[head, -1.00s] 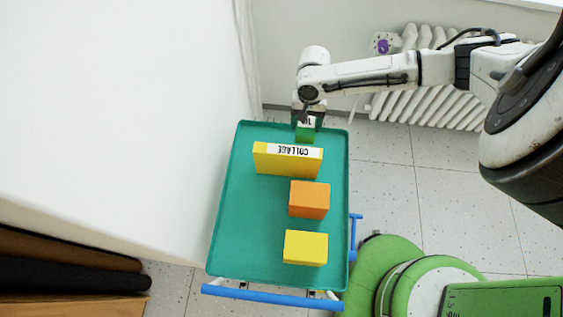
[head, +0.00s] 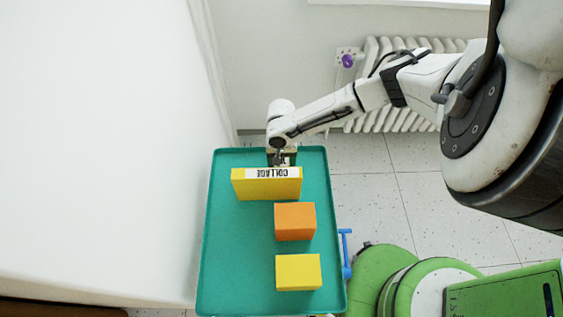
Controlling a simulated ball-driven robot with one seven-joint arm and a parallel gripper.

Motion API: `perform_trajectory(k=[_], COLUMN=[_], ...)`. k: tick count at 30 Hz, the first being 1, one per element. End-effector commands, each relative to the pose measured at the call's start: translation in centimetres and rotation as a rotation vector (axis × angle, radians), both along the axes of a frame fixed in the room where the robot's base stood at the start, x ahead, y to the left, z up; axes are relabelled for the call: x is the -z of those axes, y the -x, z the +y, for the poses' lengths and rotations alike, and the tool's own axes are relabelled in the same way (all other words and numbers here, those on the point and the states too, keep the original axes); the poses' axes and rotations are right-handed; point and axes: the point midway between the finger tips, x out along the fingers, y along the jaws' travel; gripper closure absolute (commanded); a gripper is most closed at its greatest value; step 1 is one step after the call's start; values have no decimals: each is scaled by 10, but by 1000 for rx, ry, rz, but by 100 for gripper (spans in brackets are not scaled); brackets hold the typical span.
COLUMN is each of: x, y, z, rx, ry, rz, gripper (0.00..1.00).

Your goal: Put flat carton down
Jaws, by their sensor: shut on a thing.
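My gripper (head: 282,160) is at the far end of the teal tray (head: 226,240), just behind the yellow carton marked COLLAGE (head: 266,188). An orange box (head: 294,222) and a yellow box (head: 298,272) stand nearer on the tray.
A white surface (head: 95,150) borders the tray on the left. A radiator (head: 385,115) with a purple knob (head: 348,61) is on the far wall. A blue handle (head: 346,255) juts out at the tray's right. Tiled floor lies to the right.

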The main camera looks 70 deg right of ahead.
Motion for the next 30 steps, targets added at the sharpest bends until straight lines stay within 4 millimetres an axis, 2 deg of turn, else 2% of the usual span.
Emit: perform_trajectory(k=[8, 9, 17, 25, 30], x=[2, 3, 2, 0, -17], y=[0, 0, 0, 0, -1], z=[0, 0, 0, 0, -2], rx=[1, 1, 0, 0, 2], ry=[0, 0, 0, 1, -1], rz=[-1, -1, -1, 0, -3], gripper=[67, 31, 6, 6, 6])
